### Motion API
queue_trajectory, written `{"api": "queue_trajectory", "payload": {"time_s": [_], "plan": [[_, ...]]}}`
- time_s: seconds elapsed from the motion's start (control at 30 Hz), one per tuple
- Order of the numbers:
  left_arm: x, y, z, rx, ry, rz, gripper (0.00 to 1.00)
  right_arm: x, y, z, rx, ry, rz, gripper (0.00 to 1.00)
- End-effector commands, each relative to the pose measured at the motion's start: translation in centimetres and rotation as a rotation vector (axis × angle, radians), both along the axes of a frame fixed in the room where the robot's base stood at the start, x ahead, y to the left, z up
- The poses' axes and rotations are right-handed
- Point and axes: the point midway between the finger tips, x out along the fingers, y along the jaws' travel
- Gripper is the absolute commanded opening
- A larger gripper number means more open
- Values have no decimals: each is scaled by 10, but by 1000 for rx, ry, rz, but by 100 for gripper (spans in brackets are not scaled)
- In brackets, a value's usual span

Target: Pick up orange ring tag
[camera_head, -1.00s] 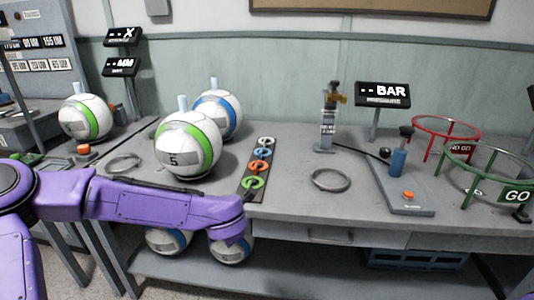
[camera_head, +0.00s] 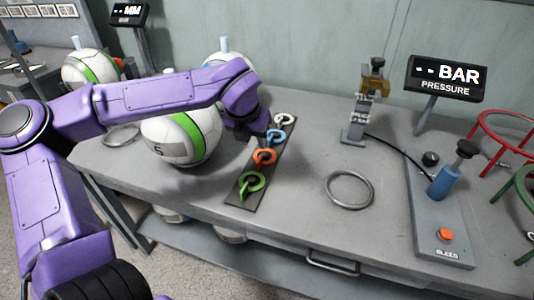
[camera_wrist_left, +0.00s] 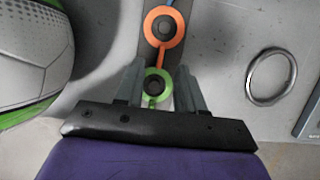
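The orange ring tag (camera_head: 264,157) lies on a dark strip (camera_head: 240,199) on the bench, between the blue ring tag (camera_head: 275,136) and the green ring tag (camera_head: 251,184). A white ring tag (camera_head: 284,119) is at the strip's far end. My left gripper (camera_head: 266,128) is above the strip, its fingers partly hidden by the arm. In the left wrist view, its fingers (camera_wrist_left: 161,66) are apart and empty. There the orange ring tag (camera_wrist_left: 163,27) shows beyond the fingertips, and the green ring tag (camera_wrist_left: 155,84) shows between the fingers. My right gripper is not in view.
A white and green ball (camera_head: 182,137) stands left of the strip, close to my left arm. A metal ring (camera_head: 349,189) lies to the right. A pump on a grey base (camera_head: 440,225) and a pressure display (camera_head: 445,77) are further right.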

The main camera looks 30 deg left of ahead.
Motion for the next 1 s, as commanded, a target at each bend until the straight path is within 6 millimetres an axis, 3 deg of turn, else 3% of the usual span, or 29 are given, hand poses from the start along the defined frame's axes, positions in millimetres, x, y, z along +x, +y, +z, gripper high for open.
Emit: {"api": "queue_trajectory", "payload": {"time_s": [0.03, 0.43, 0.73, 0.77, 0.87, 1.0], "plan": [[4, 0, -13, 1, 5, -2, 38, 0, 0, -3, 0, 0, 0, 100], [29, 3, -69, 4, 4, -8, 38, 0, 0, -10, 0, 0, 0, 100], [33, 6, -78, 2, 0, -6, 38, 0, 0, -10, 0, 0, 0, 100], [33, 6, -78, 2, 0, -6, 35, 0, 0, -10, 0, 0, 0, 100], [33, 6, -78, 3, 0, -5, 2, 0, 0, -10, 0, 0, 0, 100], [33, 6, -78, 3, 0, -5, 0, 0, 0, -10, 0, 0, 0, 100]]}}
